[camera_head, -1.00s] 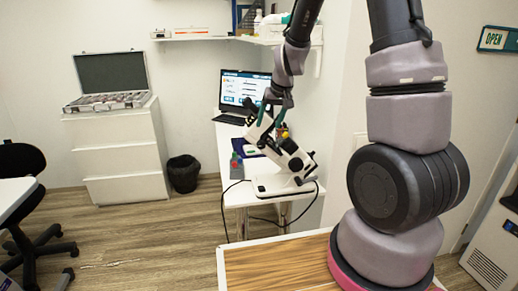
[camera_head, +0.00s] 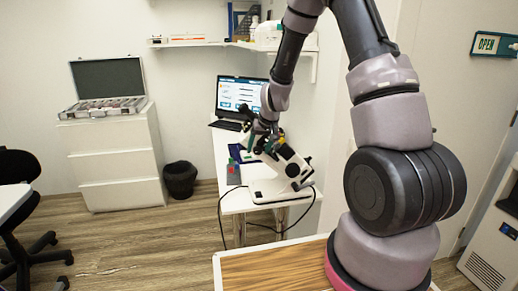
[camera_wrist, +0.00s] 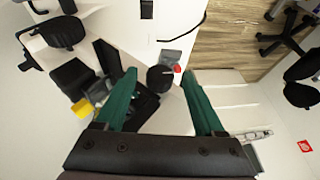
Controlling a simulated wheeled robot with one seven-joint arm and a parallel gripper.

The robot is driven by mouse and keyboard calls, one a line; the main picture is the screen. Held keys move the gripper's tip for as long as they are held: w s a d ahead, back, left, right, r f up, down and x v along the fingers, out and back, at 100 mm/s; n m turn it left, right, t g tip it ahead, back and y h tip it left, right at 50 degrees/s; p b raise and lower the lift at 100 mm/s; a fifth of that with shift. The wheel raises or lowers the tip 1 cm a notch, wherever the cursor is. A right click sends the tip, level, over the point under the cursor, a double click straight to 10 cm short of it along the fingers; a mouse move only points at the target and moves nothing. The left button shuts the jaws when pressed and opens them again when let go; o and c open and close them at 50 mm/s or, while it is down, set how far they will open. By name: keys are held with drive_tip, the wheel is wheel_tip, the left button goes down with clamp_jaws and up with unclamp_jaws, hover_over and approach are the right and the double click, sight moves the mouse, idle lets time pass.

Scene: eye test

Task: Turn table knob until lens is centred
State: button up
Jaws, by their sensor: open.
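A white and black lens instrument (camera_head: 283,163) stands on a white table (camera_head: 230,203), its body tilted up to the left on a white base. A small dark knob shows on its right side. My gripper (camera_head: 257,141) is at the instrument's upper left end, with its green fingers pointing down. In the wrist view my gripper (camera_wrist: 160,92) is open, its two green fingers spread wide with nothing held between them. A black round part (camera_wrist: 160,78) shows beyond and between the fingertips; I cannot tell whether it is the table knob. The lens cannot be made out.
An open laptop (camera_head: 238,97) stands behind the instrument. A small red object (camera_head: 233,166) is on the table at left. A dark cable hangs off the table's front. A wall shelf (camera_head: 190,43) is above. A black bin (camera_head: 180,179) stands on the floor at left.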

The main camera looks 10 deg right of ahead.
clamp_jaws()
drive_tip(key=shift+s+d+f+y, duration=0.1)
drive_tip(key=shift+d+y, duration=0.1)
drive_tip(key=shift+y, duration=0.7)
unclamp_jaws()
drive_tip(key=shift+r, duration=0.2)
drive_tip(key=v, duration=1)
drive_tip(key=shift+s+r, duration=0.2)
